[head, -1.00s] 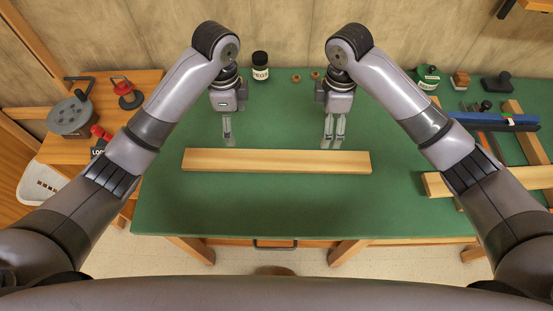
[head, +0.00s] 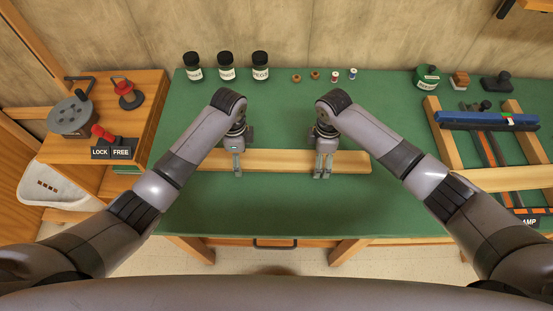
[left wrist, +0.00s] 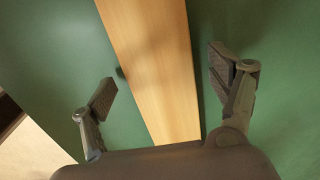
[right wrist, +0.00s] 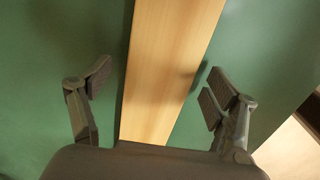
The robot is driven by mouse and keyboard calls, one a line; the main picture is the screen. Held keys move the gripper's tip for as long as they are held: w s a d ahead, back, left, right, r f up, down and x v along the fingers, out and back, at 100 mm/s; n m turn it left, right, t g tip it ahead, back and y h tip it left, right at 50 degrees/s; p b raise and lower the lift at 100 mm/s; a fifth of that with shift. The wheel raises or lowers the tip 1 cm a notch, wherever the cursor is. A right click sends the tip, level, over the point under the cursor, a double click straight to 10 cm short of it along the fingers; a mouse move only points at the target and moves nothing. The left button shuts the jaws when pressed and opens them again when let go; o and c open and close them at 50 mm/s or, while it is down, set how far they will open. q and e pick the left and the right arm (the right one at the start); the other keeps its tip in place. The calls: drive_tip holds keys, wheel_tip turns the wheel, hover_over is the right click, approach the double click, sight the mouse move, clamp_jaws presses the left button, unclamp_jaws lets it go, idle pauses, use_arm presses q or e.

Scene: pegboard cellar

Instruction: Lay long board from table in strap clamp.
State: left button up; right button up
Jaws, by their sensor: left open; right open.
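The long board (head: 280,161), pale wood, lies flat on the green table, running left to right. My left gripper (head: 237,174) is open over its left half. My right gripper (head: 322,174) is open over its right half. In the left wrist view the board (left wrist: 155,70) runs between the two spread fingers, with gaps on both sides. In the right wrist view the board (right wrist: 170,60) also lies between the open fingers, not gripped. The strap clamp (head: 480,120), with a blue bar, wooden rails and dark and orange strips, is at the right, partly hidden by my right arm.
Three dark-lidded jars (head: 226,68) and several small spools stand along the back of the green table (head: 280,210). A wooden side stand (head: 150,90) at left holds a grey reel (head: 72,116) and a LOCK/FREE lever (head: 103,133).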

use_arm(q)
drive_tip(key=shift+f, duration=0.15)
use_arm(e)
drive_tip(key=shift+f, duration=0.1)
use_arm(q)
drive_tip(key=c, duration=1.6)
use_arm(e)
drive_tip(key=c, duration=1.6)
